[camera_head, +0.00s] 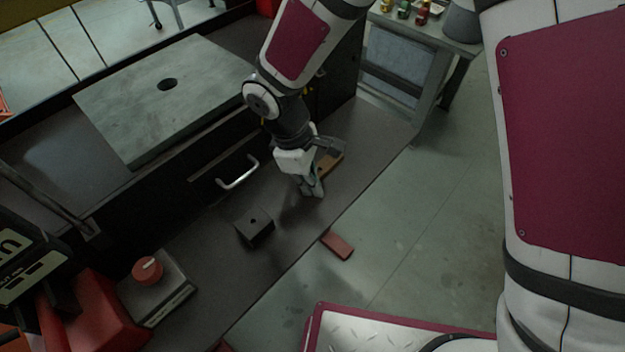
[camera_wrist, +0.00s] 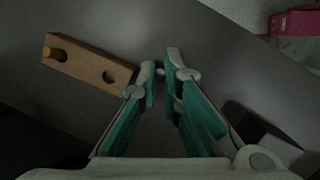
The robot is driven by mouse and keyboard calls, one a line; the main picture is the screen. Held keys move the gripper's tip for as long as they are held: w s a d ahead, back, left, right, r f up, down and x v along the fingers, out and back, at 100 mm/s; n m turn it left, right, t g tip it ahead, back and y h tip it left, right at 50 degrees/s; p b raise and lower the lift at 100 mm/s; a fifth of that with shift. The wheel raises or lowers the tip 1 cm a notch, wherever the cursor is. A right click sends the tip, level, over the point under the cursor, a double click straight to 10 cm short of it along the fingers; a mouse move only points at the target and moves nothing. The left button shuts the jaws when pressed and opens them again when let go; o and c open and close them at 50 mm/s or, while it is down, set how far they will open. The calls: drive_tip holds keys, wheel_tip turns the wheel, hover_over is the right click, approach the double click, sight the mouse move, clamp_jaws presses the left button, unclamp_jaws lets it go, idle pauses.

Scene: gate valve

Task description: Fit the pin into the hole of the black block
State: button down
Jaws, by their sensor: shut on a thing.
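The black block (camera_head: 256,232) stands on the dark bench top, with a small round hole in its upper face. In the wrist view, part of the block (camera_wrist: 244,122) shows at the lower right, partly hidden by a finger. My gripper (camera_head: 313,190) is low over the bench, to the right of the block and apart from it. In the wrist view, my gripper's fingertips (camera_wrist: 161,70) are close together on a small greyish thing, apparently the pin (camera_wrist: 160,72). The fingers hide most of it.
A red-knobbed box (camera_head: 160,288) stands at lower left. A drawer handle (camera_head: 238,173) sticks out behind the block. The bench's front edge is close.

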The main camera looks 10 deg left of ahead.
drive_tip(key=c, duration=2)
unclamp_jaws()
drive_tip(key=shift+f, duration=0.1)
drive_tip(key=shift+c, duration=0.2)
drive_tip(key=b+v, duration=0.1)
drive_tip(key=v, duration=0.7)
